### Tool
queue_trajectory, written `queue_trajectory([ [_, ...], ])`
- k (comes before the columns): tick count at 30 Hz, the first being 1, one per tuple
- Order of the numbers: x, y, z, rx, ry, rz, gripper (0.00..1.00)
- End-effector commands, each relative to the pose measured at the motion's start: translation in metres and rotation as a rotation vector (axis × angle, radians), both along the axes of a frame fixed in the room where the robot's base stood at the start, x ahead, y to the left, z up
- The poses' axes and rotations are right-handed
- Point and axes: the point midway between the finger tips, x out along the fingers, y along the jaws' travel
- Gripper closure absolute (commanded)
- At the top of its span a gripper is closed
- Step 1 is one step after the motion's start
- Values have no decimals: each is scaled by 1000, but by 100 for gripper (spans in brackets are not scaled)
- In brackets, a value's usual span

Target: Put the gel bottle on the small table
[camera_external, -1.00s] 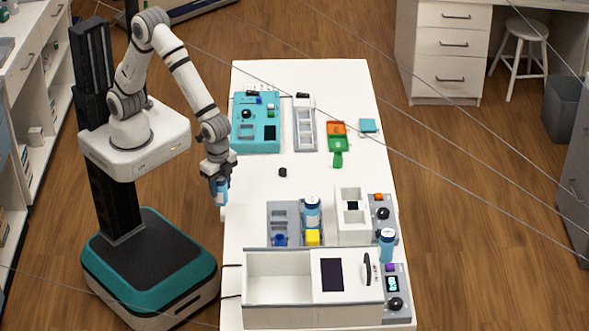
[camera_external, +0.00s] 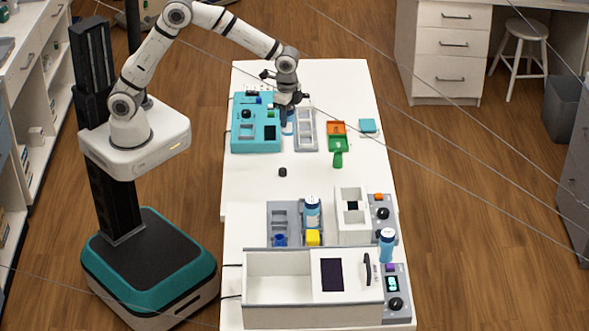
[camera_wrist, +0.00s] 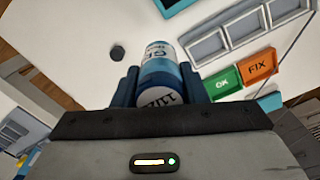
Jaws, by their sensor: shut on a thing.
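My gripper (camera_external: 288,100) is over the back part of the white table, between the turquoise device and the grey rack. It is shut on a blue-and-white bottle (camera_external: 287,126), whose lower part shows below the fingers. In the wrist view the bottle (camera_wrist: 158,62) sits between the dark fingers, with a partly readable label that seems to say "GEL". Whether its base touches the table is unclear. The white table (camera_external: 250,190) has bare space in front of the gripper. Which surface is the small table is not clear.
The turquoise device (camera_external: 243,140) and grey rack (camera_external: 304,140) flank the bottle closely. Orange and green trays (camera_external: 337,130) lie to the right. A small black piece (camera_external: 283,172) lies nearer. Two similar bottles (camera_external: 312,215) (camera_external: 387,247) stand farther forward, near a white box (camera_external: 275,290).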

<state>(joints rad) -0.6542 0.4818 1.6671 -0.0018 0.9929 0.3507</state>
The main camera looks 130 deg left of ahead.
Motion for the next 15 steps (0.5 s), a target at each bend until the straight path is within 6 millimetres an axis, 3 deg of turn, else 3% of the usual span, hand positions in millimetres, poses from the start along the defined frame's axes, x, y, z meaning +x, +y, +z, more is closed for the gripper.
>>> queue_trajectory([
  [5, -5, 10, -1, 0, 1, 10, 86],
  [15, -5, 9, -55, -2, 3, 9, 86],
])
